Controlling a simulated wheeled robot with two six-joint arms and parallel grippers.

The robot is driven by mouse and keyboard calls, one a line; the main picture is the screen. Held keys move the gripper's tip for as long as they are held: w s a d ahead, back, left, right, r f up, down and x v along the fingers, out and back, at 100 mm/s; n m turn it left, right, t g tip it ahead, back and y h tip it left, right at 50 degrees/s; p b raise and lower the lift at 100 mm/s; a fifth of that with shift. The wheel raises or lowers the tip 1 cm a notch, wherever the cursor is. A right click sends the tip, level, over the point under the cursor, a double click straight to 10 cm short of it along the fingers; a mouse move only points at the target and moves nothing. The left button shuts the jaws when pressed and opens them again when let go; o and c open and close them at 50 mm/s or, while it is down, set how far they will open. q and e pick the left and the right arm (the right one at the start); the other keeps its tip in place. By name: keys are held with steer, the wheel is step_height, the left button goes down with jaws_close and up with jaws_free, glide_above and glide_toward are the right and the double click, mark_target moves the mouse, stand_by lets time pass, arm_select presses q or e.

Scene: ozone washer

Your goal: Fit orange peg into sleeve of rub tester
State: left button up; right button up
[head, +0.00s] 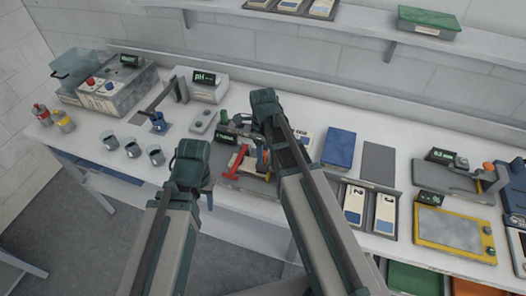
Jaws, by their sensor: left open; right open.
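A grey tray (232,182) at mid-bench holds a red T-shaped tool (241,162) and small yellow, orange and blue pieces. The orange piece (266,159), possibly the peg, is partly hidden by my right arm. My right gripper (240,131) is open above the tray's back part, mostly covered by its own arm. My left gripper (207,188) is open at the bench's front edge, left of the tray, and largely hidden by its arm. A grey device with a dark display (440,156), possibly the rub tester, stands at the right with an orange knob (489,167). Its sleeve cannot be made out.
Several grey cups (132,149) stand at the left front. A blue pad (339,148) and a grey mat (378,163) lie right of my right arm. A card tray (397,213) and a yellow-framed unit (450,232) sit at the right front. A shelf runs along the back wall.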

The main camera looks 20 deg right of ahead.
step_height(320, 180, up, 12)
steer(key=p, duration=1.1)
steer(key=s+a+n, duration=0.5)
steer(key=s+n, duration=0.2)
steer(key=n, duration=0.7)
steer(key=s+a+n+h, duration=0.1)
steer(key=s+a+n, duration=0.4)
steer(key=n, duration=0.9)
steer(key=shift+s+a+f+n, duration=0.15)
steer(key=shift+s+a+n, duration=0.15)
steer(key=shift+s, duration=0.9)
step_height(320, 180, down, 16)
steer(key=b, duration=1.6)
